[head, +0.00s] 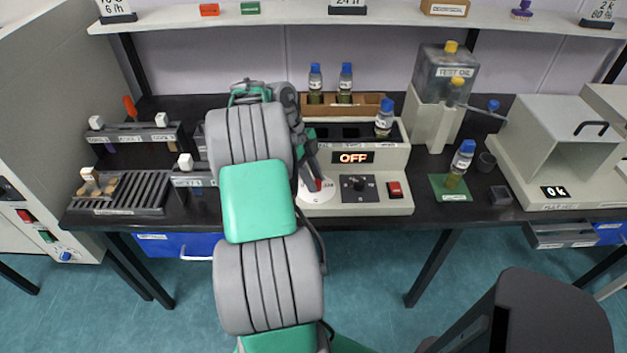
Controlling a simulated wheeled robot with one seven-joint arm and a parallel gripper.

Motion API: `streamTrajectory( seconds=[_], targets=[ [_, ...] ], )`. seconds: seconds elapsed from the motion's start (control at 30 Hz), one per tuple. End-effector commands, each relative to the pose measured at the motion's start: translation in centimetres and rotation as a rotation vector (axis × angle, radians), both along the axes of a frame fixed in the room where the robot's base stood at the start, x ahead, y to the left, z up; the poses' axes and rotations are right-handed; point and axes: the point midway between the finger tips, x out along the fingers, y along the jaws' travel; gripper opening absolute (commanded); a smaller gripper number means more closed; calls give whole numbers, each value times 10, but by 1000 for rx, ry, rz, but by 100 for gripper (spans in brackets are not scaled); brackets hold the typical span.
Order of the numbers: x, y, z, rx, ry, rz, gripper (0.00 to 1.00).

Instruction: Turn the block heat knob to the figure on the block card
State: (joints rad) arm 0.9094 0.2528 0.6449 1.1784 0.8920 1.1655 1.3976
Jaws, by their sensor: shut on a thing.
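The heating block (405,160) is a pale unit on the black bench, with an orange display (353,157) reading OFF. At its front left is a white dial (323,195) with a red part, partly hidden by my gripper. My gripper (313,182) points down onto this dial and is shut on the knob there; the knob itself is mostly covered. The knob's pointer and the dial figures are too small or hidden to read. A card (347,5) on the shelf above seems to read 24 h; I cannot tell which card is the block card.
A black panel (358,188) and red switch (395,189) sit right of the dial. Blue-capped bottles stand in a wooden rack (365,106) behind. A slotted rack (150,190) lies left.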

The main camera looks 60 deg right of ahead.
Motion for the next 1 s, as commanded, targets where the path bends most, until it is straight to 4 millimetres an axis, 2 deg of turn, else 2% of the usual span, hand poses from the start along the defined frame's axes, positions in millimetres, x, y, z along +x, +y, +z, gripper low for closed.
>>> streamTrajectory(
  seconds=[0.53, 0.57, 0.8, 1.0],
  targets=[
    [0, 0, 1, -1, 0, -33, 0],
    [0, 0, 1, -1, 0, -33, 30],
    [0, 0, 0, 0, 0, -32, 50],
    [0, 0, 0, 0, 0, -31, 51]
  ],
)
